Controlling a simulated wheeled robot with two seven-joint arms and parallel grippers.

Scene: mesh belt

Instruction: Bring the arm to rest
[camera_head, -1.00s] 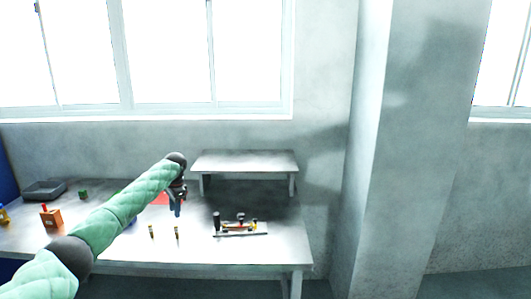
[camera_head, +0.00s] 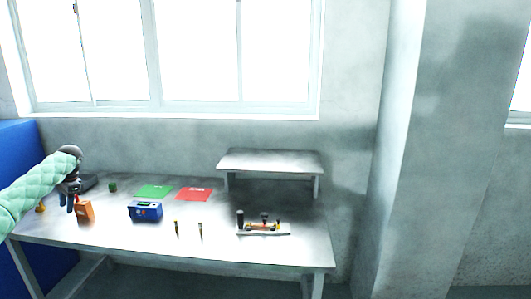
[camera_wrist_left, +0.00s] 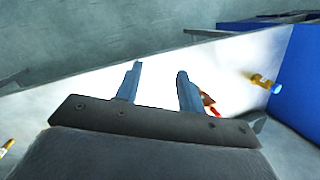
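My left arm, in a green quilted sleeve, comes in from the left in the head view. Its gripper (camera_head: 71,203) hangs fingers down over the left end of the table, in front of the dark grey tray and beside the orange block (camera_head: 85,211). In the left wrist view the two fingers of the gripper (camera_wrist_left: 158,84) stand apart with nothing between them. An orange and red thing shows just behind the right finger there. My right gripper is not in view.
The white table (camera_head: 180,247) holds a blue box (camera_head: 145,211), green mat (camera_head: 154,191), red mat (camera_head: 194,194), two small upright brass-coloured pieces and a rack with tools (camera_head: 263,234). A raised shelf (camera_head: 270,160) stands at the back right. A blue panel (camera_head: 18,150) is at the left.

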